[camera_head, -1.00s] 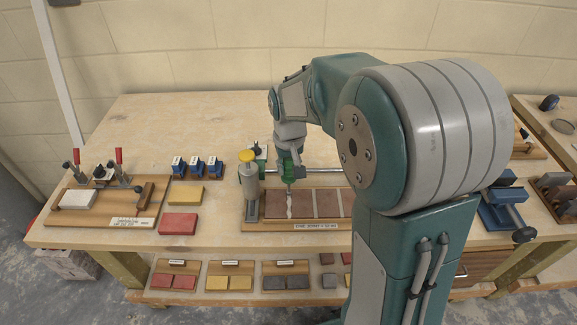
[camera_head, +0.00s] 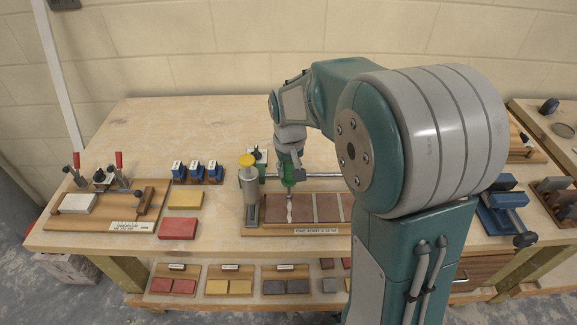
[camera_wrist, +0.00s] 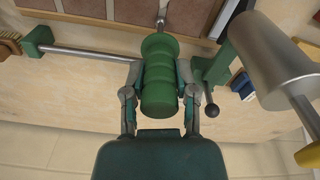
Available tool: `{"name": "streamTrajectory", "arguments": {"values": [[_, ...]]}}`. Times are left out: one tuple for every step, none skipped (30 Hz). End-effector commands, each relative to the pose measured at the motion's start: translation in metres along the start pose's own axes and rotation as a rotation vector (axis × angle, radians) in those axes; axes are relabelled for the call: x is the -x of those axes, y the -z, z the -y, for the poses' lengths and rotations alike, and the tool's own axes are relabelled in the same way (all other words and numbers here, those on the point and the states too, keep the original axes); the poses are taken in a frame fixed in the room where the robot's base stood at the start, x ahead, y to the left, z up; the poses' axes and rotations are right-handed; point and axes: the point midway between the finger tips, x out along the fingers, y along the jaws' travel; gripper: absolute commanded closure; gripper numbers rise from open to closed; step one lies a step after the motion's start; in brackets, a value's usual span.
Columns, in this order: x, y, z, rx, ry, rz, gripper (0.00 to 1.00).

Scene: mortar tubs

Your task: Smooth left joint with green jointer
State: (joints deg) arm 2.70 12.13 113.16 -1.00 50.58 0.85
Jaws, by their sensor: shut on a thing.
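The green jointer (camera_wrist: 160,85) has a ribbed handle and a metal tip that points toward the tiles in the wrist view. My gripper (camera_wrist: 160,76) is shut around the handle. In the head view the jointer (camera_head: 288,176) stands roughly upright over the upper end of the left joint (camera_head: 290,211), a whitish strip between the first two brown tiles. The tip is close to the strip; I cannot tell whether it touches. The tile board (camera_head: 280,230) lies on the bench, with its right end hidden behind my arm.
A grey cylinder with a yellow cap (camera_head: 248,180) stands just left of the jointer. A metal bar (camera_wrist: 90,53) runs behind the tiles. Red (camera_head: 178,228) and yellow (camera_head: 185,200) blocks and a clamp board (camera_head: 108,212) are to the left.

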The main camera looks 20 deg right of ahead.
Motion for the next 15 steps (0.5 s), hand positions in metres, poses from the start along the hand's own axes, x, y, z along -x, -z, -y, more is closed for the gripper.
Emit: {"name": "streamTrajectory", "arguments": {"values": [[0.0002, -0.0023, 0.0007, 0.000, 0.000, 0.000, 1.00], [0.0003, -0.0031, 0.0009, 0.000, 0.000, 0.000, 1.00], [0.0003, -0.0038, 0.0011, 0.000, 0.000, 0.000, 1.00], [0.0002, -0.0041, 0.0011, 0.000, 0.000, 0.000, 1.00], [0.0002, -0.0042, 0.0011, 0.000, 0.000, 0.000, 1.00], [0.0001, -0.0042, 0.0011, 0.000, 0.000, 0.000, 1.00], [0.0001, -0.0042, 0.0011, 0.000, 0.000, 0.001, 1.00], [0.0001, -0.0042, 0.0011, 0.000, 0.000, 0.001, 1.00], [0.0001, -0.0042, 0.0011, 0.000, 0.000, 0.001, 1.00], [0.0001, -0.0042, 0.0011, 0.000, 0.000, 0.001, 1.00], [0.0001, -0.0044, 0.0012, 0.000, 0.000, 0.001, 1.00], [0.0001, -0.0048, 0.0013, 0.000, 0.000, 0.001, 1.00], [0.0001, -0.0054, 0.0015, 0.000, 0.000, 0.001, 1.00], [0.0001, -0.0063, 0.0017, 0.000, 0.000, 0.002, 1.00], [0.0000, -0.0077, 0.0020, 0.000, 0.000, 0.002, 1.00]]}}
